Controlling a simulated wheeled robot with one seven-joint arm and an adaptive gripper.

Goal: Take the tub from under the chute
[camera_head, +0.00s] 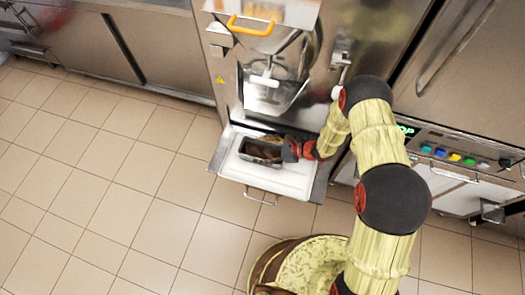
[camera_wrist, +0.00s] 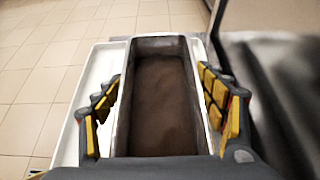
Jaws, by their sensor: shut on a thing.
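The tub (camera_head: 262,152) is a narrow grey metal pan with brown contents, on the white shelf (camera_head: 240,174) below the chute (camera_head: 275,92) of the steel machine. In the wrist view the tub (camera_wrist: 124,128) lies lengthwise between the fingers of my gripper (camera_wrist: 160,115), with the brown mass filling its inside. My gripper (camera_head: 292,149) reaches the tub from the right in the head view and is shut on it. I cannot tell whether the tub rests on the shelf or is slightly raised.
The shelf has a front handle (camera_head: 262,196). An orange handle (camera_head: 250,26) sits on the machine above. A panel with coloured buttons (camera_head: 455,157) and steel cabinets stand to the right. The tiled floor (camera_head: 130,190) at left is clear.

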